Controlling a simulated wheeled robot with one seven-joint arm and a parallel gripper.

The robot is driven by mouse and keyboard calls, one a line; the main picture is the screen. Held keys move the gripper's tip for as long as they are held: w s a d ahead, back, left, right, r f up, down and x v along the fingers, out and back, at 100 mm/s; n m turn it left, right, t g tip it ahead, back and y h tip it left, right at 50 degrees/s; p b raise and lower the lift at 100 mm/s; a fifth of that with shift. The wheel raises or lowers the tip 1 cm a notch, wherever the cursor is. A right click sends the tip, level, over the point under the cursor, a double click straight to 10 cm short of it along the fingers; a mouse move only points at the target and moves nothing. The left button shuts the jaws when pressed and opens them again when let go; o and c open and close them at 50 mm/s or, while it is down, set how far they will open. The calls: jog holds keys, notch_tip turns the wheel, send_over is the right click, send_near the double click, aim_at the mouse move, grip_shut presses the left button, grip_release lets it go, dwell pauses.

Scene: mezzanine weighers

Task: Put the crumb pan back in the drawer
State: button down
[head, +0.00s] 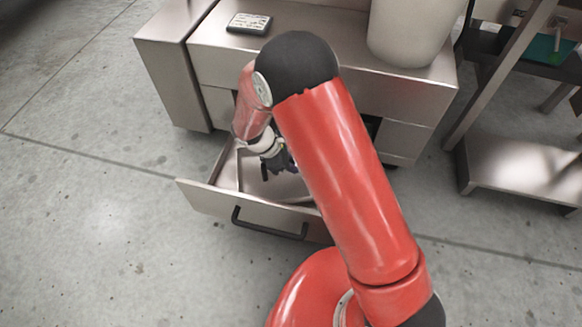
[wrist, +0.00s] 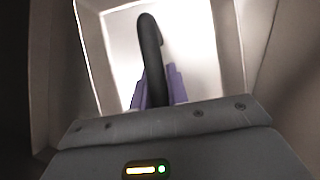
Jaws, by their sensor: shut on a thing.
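The drawer (head: 213,199) is pulled out of the metal cabinet, with its black bar handle (head: 268,228) at the front. My gripper (head: 279,170) reaches down into the drawer. In the wrist view my gripper (wrist: 154,92) is shut on a black curved handle (wrist: 150,45). A pale metal pan, the crumb pan (wrist: 195,40), lies below the handle, with walls around it. In the head view part of the crumb pan (head: 262,184) shows inside the drawer, and my arm hides its right side. I cannot tell whether the pan rests on the drawer floor.
A small device with a display (head: 249,22) lies on the cabinet top (head: 300,40), and a large pale bin (head: 413,30) stands at its right. A metal rack with a low shelf (head: 520,168) stands to the right. The floor (head: 90,220) to the left is clear.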

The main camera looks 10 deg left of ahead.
jog(key=shift+f, duration=0.8)
jog(key=shift+f, duration=0.1)
jog(key=c, duration=1.4)
grip_release()
jog(key=shift+o, duration=0.2)
